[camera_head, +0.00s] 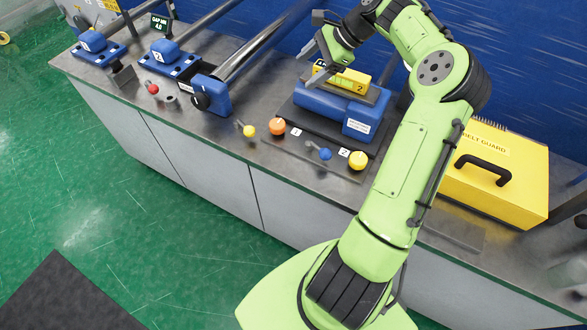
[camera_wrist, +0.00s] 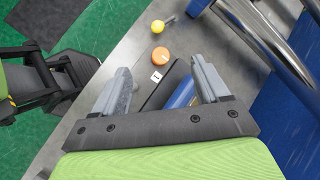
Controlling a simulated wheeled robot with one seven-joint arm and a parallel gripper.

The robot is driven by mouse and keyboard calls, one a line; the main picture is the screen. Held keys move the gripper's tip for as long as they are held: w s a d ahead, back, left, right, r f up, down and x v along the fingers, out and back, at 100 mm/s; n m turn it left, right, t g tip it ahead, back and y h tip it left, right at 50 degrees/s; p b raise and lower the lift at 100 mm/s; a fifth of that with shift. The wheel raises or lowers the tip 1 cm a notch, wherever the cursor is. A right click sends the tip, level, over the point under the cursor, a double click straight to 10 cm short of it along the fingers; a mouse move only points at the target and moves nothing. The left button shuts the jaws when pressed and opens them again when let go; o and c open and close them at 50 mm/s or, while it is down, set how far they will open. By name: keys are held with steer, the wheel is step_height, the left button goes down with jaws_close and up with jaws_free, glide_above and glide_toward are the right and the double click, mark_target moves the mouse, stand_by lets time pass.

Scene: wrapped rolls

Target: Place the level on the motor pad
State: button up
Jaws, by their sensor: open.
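The head view does not show the exact gap between my fingers and the level.
An orange button (camera_head: 277,126), a yellow knob (camera_head: 358,160) and a blue-tipped lever (camera_head: 325,153) stand at the bench front. A yellow belt guard (camera_head: 497,172) stands right. Steel rollers (camera_head: 262,42) and blue bearing blocks (camera_head: 210,93) are left. The green floor in front is open.

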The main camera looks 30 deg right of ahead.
steer(key=s+a+r+n+g+h, duration=0.1)
steer(key=s+a+r+n+h, duration=0.1)
steer(key=s+a+n, duration=0.3)
steer(key=s+a+r+n+g+h, duration=0.1)
steer(key=a+n+h, duration=0.1)
steer(key=a, duration=0.6)
steer(key=s+a+r+n+g+h, duration=0.1)
steer(key=s+a+r+n+h, duration=0.1)
steer(key=s+a+n, duration=0.3)
steer(key=s+a+n+t, duration=0.1)
steer(key=s+a+n, duration=0.2)
steer(key=s, duration=0.5)
steer(key=s+a+n+t, duration=0.2)
steer(key=s+n, duration=0.3)
steer(key=s, duration=0.3)
steer(key=shift+a, duration=0.55)
steer(key=shift+d, duration=0.15)
